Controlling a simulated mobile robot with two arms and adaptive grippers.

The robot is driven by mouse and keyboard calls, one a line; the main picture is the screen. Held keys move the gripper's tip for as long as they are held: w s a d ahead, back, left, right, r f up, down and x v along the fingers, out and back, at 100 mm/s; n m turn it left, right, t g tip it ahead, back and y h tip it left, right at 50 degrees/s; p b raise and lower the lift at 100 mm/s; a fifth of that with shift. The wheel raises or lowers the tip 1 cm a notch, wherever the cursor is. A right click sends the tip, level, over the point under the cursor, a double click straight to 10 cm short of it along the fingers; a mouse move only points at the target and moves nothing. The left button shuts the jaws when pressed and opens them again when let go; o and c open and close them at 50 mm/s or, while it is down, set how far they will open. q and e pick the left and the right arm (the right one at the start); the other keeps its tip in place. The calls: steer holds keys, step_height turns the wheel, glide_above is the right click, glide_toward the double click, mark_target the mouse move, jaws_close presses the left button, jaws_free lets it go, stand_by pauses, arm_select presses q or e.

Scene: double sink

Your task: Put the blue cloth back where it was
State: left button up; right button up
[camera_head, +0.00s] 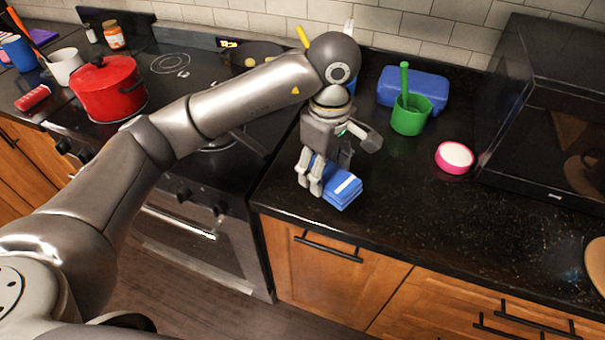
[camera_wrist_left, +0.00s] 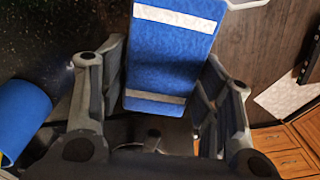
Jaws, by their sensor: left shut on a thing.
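The blue cloth (camera_head: 342,188) is folded, with white stripes, at the front left corner of the dark counter beside the stove. My left gripper (camera_head: 316,180) points down and is shut on the cloth. In the left wrist view, the cloth (camera_wrist_left: 172,58) lies between the two fingers (camera_wrist_left: 165,95) and extends out beyond them. I cannot tell whether the cloth touches the counter or is held slightly above it. Part of the cloth is hidden behind the fingers. My right gripper is not in view.
A green cup (camera_head: 410,118) with a green handle stands before a blue box (camera_head: 432,86). A pink-rimmed round dish (camera_head: 455,158) sits near the dark microwave (camera_head: 548,125). A red pot (camera_head: 108,92) is on the stove. The front counter (camera_head: 420,210) is clear.

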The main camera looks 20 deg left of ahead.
arm_select(q)
steer(key=p, duration=0.2)
glide_above(303, 188)
steer(key=s+d, duration=0.1)
step_height(303, 188, down, 5)
steer(key=shift+f, duration=0.1)
steer(key=shift+w+a+f, duration=0.2)
steer(key=shift+w+f, duration=0.1)
steer(key=shift+f, duration=0.15)
steer(key=f, duration=0.1)
steer(key=f+p, duration=0.1)
steer(key=p, duration=0.1)
steer(key=shift+w+a+f, duration=0.15)
steer(key=shift+a+f, duration=0.1)
steer(key=shift+f, duration=0.65)
steer(key=shift+f+b, duration=0.2)
steer(key=shift+b, duration=0.1)
steer(key=o, duration=1.2)
steer(key=shift+r, duration=0.1)
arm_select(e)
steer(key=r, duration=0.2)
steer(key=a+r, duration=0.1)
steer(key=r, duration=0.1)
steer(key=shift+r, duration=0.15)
